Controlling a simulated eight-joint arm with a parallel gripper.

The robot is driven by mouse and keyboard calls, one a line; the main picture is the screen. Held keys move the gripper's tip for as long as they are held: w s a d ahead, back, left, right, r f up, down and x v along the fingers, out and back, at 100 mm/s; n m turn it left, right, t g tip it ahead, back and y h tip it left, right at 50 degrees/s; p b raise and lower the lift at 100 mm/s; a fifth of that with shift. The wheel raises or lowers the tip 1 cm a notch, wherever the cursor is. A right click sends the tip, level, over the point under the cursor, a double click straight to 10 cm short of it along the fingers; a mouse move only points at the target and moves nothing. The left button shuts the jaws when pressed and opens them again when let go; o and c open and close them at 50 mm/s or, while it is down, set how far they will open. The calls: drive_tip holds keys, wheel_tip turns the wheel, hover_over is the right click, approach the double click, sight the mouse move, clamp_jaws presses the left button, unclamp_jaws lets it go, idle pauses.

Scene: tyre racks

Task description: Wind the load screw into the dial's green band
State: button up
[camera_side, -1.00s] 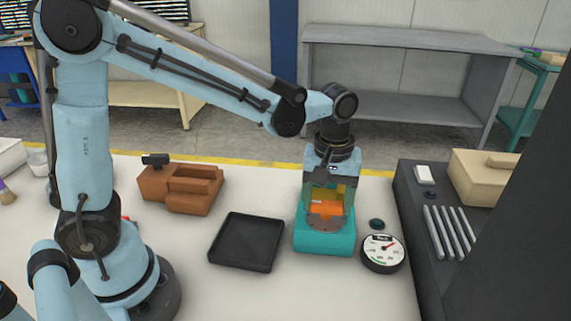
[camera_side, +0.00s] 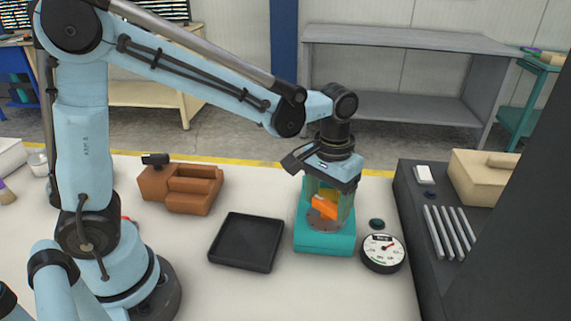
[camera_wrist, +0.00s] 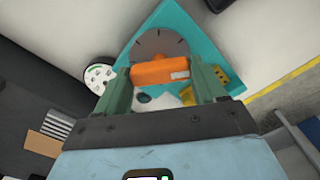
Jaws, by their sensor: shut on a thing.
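The load screw's orange grip bar (camera_side: 325,207) stands on top of a teal block (camera_side: 323,243), over a brown-grey disc with dark tick marks (camera_wrist: 160,45). My gripper (camera_side: 328,204) points straight down and is shut on the orange bar. In the wrist view its two green fingers are at either end of the bar (camera_wrist: 160,71). The round white dial (camera_side: 382,252) lies right of the block, with a red needle toward the upper right of its face. It also shows in the wrist view (camera_wrist: 99,77). The green band is too small to place against the needle.
A black tray (camera_side: 246,242) lies left of the block and a brown vise-like block (camera_side: 181,187) farther left. A small dark green knob (camera_side: 377,223) sits behind the dial. A dark raised bench with metal rods (camera_side: 450,232) borders the right.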

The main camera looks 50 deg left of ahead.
sight(327, 203)
idle(0.3)
drive_tip(key=o, duration=1)
drive_tip(key=shift+o, duration=0.2)
drive_tip(key=shift+r, duration=0.15)
wheel_tip(327, 203, up, 12)
